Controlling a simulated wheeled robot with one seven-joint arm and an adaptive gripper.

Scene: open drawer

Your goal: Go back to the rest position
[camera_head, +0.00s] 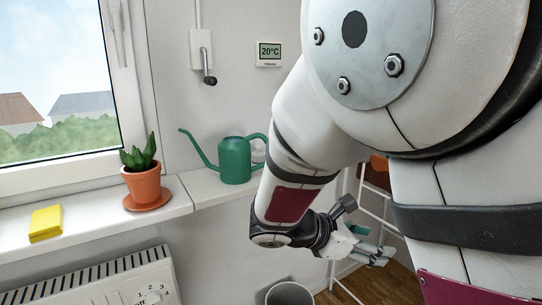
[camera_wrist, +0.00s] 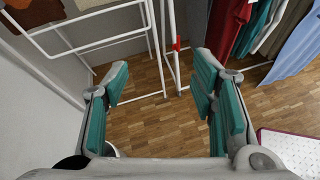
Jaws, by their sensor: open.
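My gripper (camera_wrist: 162,92) is open and empty in the wrist view, its teal-padded fingers apart above the wooden floor. In the head view my gripper (camera_head: 372,252) is at the lower right, below the sill's height and pointing right. My white arm covers most of the right half of that view. No drawer shows in either view.
The sill carries a yellow block (camera_head: 46,223), a potted plant (camera_head: 142,184) and a green watering can (camera_head: 235,160). A radiator (camera_head: 110,282) and a bin (camera_head: 289,293) are below. The wrist view shows a white rack (camera_wrist: 85,45), hanging clothes (camera_wrist: 255,25) and clear wooden floor (camera_wrist: 150,120).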

